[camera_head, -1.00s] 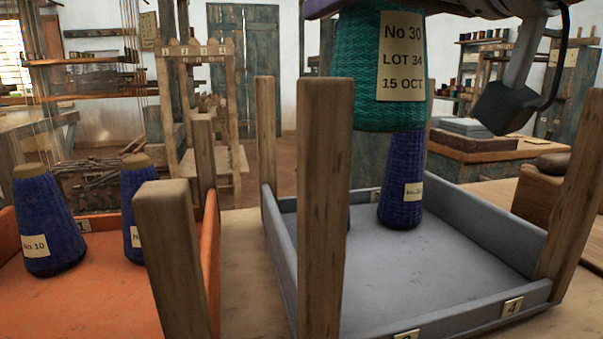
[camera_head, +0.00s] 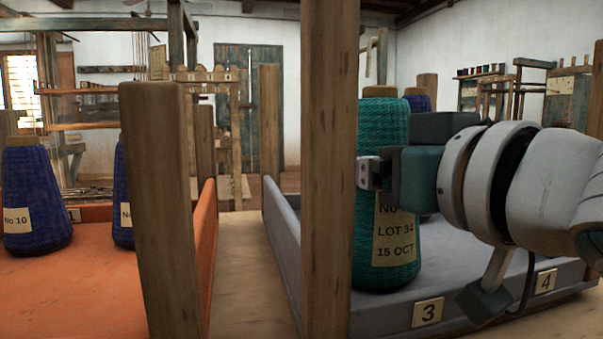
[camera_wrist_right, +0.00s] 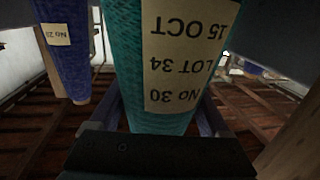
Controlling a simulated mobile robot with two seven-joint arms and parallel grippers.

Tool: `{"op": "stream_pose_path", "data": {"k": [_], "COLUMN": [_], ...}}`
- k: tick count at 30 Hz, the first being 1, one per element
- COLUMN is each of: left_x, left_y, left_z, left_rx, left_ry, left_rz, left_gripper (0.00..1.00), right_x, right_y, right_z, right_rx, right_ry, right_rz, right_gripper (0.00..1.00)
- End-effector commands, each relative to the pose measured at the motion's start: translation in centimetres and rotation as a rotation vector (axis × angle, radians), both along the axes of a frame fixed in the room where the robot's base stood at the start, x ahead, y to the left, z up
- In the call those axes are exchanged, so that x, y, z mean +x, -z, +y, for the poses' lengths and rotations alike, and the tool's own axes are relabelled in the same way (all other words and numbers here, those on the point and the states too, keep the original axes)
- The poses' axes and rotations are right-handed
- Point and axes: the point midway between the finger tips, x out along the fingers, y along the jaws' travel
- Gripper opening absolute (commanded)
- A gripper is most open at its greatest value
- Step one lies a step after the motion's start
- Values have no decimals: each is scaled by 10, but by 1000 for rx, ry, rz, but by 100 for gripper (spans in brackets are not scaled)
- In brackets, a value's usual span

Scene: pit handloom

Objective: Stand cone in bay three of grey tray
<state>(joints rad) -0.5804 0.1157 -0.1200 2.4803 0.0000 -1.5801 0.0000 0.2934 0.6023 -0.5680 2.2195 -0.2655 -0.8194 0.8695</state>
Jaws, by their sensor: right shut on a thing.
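The teal cone (camera_head: 383,128), labelled No 30, LOT 34, 15 OCT, is upright in the front left part of the grey tray (camera_head: 388,318), behind the number 3 plate (camera_head: 428,312). Its base is at or very near the tray floor; I cannot tell if it touches. My right gripper (camera_head: 374,172) comes in from the right and is shut on the cone's upper body. In the right wrist view the cone (camera_wrist_right: 128,60) appears upside down between the fingers. My left gripper is not in view.
A blue cone (camera_head: 418,103) stands behind the teal cone, partly hidden. A wooden post (camera_head: 328,170) rises close on the left. The orange tray (camera_head: 70,290) at left holds two blue cones (camera_head: 38,185). The number 4 plate (camera_head: 545,281) marks the right front.

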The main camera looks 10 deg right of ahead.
Motion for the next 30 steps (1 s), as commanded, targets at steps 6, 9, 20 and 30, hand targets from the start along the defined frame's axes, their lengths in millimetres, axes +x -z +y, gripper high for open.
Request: {"op": "stream_pose_path", "data": {"k": [6,9,20,30], "left_x": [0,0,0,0], "left_y": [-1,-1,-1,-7], "left_z": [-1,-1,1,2], "left_rx": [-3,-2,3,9], "left_ry": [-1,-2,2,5], "left_rz": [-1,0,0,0], "left_gripper": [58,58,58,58], "right_x": [0,0,0,-45], "right_y": [0,1,-1,-1], "right_z": [0,0,0,-10], "right_rx": [0,-1,0,0], "right_ry": [0,1,0,-1], "right_rz": [1,3,2,7], "right_gripper": [11,90,100,100]}}
